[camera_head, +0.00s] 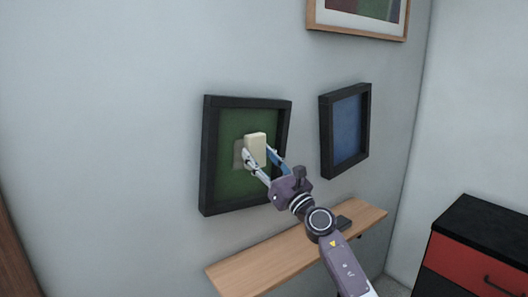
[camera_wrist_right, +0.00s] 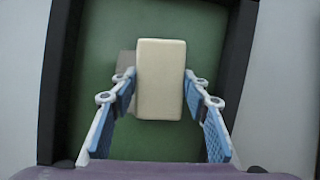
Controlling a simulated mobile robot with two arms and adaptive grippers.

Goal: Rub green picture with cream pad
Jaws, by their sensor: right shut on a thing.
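The green picture (camera_head: 233,192) hangs on the wall in a black frame, left of centre in the head view. It fills most of the wrist view (camera_wrist_right: 95,60). The cream pad (camera_head: 256,146) is a pale upright block in front of the green surface; it also shows in the wrist view (camera_wrist_right: 160,70). My right gripper (camera_head: 260,158) is shut on the pad, with one finger on each side of it. A greyish square patch (camera_head: 238,154) shows on the picture at the pad's left. I cannot tell whether the pad touches the picture. My left gripper is not in view.
A blue picture (camera_head: 347,130) in a black frame hangs to the right. A wood-framed picture (camera_head: 357,30) hangs higher up. A black and red cabinet (camera_head: 475,250) stands at right.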

